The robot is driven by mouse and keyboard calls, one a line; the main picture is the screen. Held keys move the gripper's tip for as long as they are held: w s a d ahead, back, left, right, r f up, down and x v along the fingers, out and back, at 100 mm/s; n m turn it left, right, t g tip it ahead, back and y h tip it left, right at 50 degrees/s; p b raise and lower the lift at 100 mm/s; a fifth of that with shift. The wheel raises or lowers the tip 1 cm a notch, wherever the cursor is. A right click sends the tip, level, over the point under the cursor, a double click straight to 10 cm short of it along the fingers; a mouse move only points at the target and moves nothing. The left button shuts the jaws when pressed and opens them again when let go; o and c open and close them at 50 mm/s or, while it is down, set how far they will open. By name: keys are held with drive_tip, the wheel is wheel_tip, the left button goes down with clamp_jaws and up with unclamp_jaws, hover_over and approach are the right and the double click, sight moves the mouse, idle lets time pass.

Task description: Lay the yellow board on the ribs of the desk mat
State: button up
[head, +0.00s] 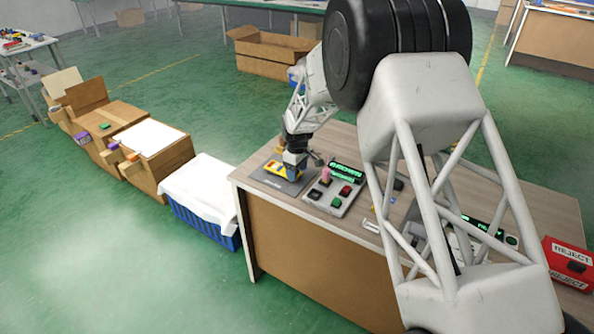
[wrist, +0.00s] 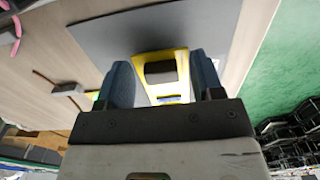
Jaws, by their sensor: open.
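The yellow board (head: 274,167) is over the grey desk mat (head: 282,187) at the desk's left end in the head view. In the wrist view the board (wrist: 181,68) has a dark block on its face and lies beyond my fingers, with the mat (wrist: 110,38) around its far end. My gripper (wrist: 164,85) is open, with one blue-grey finger at each side of the board. The head view shows my gripper (head: 294,166) low over the board, hiding part of it. The mat's ribs are not clear in either view, and I cannot tell whether the board rests on them.
A button panel (head: 336,192) stands just right of the mat, with a green-lit display (head: 345,169) behind it. A red reject bin (head: 567,262) is at the desk's far right. A blue crate with white cloth (head: 203,190) stands left of the desk. My arm hides much of the desk's right half.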

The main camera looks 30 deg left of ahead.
wheel_tip(320, 180, up, 12)
idle(0.7)
idle(0.7)
drive_tip(key=shift+r, duration=0.1)
drive_tip(key=s+d+r+m, duration=0.25)
drive_tip(key=d+r, duration=0.45)
drive_tip(key=d, duration=0.6)
drive_tip(key=s+d+r+m+t, duration=0.1)
drive_tip(key=s+d+r+m, duration=0.15)
drive_tip(key=d+r, duration=0.75)
drive_tip(key=s+d+r+m, duration=0.2)
drive_tip(key=d+r+m, duration=0.1)
drive_tip(key=d, duration=1.4)
drive_tip(key=s+d+r+m+t, duration=0.15)
drive_tip(key=s+d+m, duration=0.35)
drive_tip(key=s+d, duration=0.95)
drive_tip(key=s+d+f+m, duration=0.3)
drive_tip(key=s+d+m, duration=0.2)
drive_tip(key=s+d, duration=0.6)
drive_tip(key=s, duration=0.5)
drive_tip(key=shift+d, duration=0.4)
